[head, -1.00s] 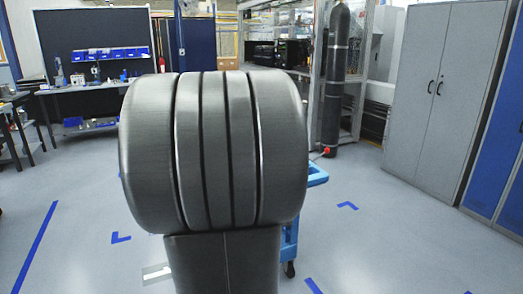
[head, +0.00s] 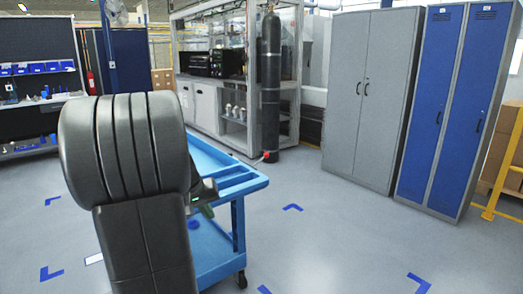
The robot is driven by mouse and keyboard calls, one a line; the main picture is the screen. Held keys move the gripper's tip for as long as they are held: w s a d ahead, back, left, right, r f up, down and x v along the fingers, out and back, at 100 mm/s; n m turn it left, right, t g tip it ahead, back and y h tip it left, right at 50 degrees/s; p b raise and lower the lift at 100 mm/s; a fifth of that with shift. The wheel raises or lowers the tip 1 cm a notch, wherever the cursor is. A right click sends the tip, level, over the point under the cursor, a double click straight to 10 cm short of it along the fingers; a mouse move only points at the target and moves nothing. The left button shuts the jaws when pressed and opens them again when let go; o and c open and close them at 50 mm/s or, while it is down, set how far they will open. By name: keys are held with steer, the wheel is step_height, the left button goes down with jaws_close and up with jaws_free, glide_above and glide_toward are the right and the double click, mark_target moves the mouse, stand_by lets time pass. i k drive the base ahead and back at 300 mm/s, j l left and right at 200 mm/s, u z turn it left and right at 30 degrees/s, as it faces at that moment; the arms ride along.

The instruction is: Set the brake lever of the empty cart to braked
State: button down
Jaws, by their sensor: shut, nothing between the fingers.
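A blue cart (head: 225,252) stands on the floor just beyond my arm in the head view. Its visible top is empty, but my arm hides its left part. A thin lever with a red knob (head: 265,156) shows near the cart's far right corner, in front of the gas cylinder's foot. It looks like the brake lever; its base and exact setting are too small to tell. My gripper (head: 208,190) is partly hidden behind my large dark arm link, over the cart's near side. It is shut and empty, apart from the red knob.
A black gas cylinder (head: 270,85) and a glazed cabinet (head: 232,128) stand behind the cart. Grey (head: 365,100) and blue lockers (head: 440,120) stand at right. Open floor with blue tape marks lies right of the cart.

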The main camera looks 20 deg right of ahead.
mark_target(266, 155)
steer(key=i+l, duration=0.25)
steer(key=i+l+u, duration=0.15)
steer(key=i+l, duration=0.35)
steer(key=l, duration=0.3)
steer(key=i+l+u, duration=0.1)
steer(key=i+l, duration=0.15)
steer(key=i+l+u, duration=0.1)
steer(key=i+l, duration=0.15)
steer(key=l, duration=0.25)
steer(key=i+l, duration=0.2)
steer(key=l, duration=0.2)
steer(key=i+l+u, duration=0.1)
steer(key=i+l, duration=0.15)
steer(key=l, duration=0.15)
steer(key=i+l+u, duration=0.1)
steer(key=l, duration=0.3)
steer(key=i, duration=0.1)
